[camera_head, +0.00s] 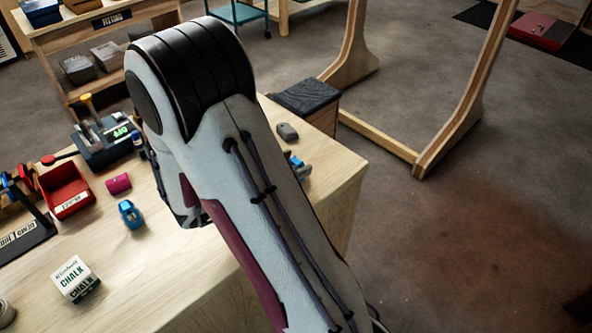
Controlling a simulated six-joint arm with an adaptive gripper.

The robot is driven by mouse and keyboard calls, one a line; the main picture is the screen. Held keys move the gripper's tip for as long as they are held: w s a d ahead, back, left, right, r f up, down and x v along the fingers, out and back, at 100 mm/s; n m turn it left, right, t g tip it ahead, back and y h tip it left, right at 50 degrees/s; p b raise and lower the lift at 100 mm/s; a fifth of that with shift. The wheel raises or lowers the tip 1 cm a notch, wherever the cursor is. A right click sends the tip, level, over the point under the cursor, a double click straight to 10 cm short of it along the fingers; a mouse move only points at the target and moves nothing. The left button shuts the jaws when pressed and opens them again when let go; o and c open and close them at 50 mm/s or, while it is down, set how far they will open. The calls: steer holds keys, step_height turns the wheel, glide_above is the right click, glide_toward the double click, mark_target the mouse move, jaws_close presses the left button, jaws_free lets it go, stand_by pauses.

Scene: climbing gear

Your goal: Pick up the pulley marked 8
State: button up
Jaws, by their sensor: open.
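A blue pulley-like piece (130,214) stands on the wooden table, left of my arm. Another blue and grey piece (297,166) lies near the table's right side, partly hidden behind my arm. No mark 8 is legible on either, so I cannot tell which is the pulley marked 8. My gripper (185,208) shows only in part below my arm's elbow, over the table and right of the first blue piece. It is open, and I see nothing held in it. My arm hides much of the table's middle.
A small grey block (287,131) lies near the table's far right. Bare table lies around the chalk box.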

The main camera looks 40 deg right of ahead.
stand_by(0.4)
jaws_close()
steer(key=shift+r, duration=0.15)
step_height(320, 180, up, 10)
stand_by(0.9)
stand_by(0.5)
